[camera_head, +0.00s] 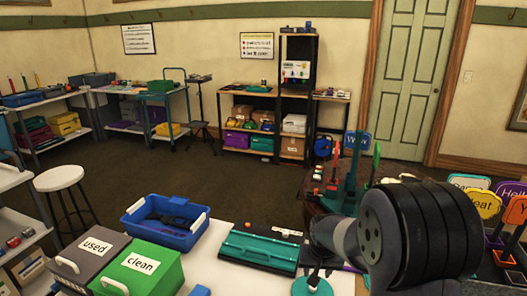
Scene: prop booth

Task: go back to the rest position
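My arm shows at the lower right as a large dark ribbed joint and a grey link, over the right end of the white table (225,268). My gripper's fingers do not show, so I cannot see whether it is open or holding something. A teal case (260,250) lies on the table to the left of my arm. A teal round-based thing (312,285) stands at the table's front edge, just below the grey link. My arm hides part of the table and what is behind it.
A grey box marked "used" (92,256), a green box marked "clean" (140,268) and a blue bin (165,222) stand at the left. Teal and red upright props (350,180) stand behind my arm; word signs (485,203) are at the right. The dark floor beyond is open.

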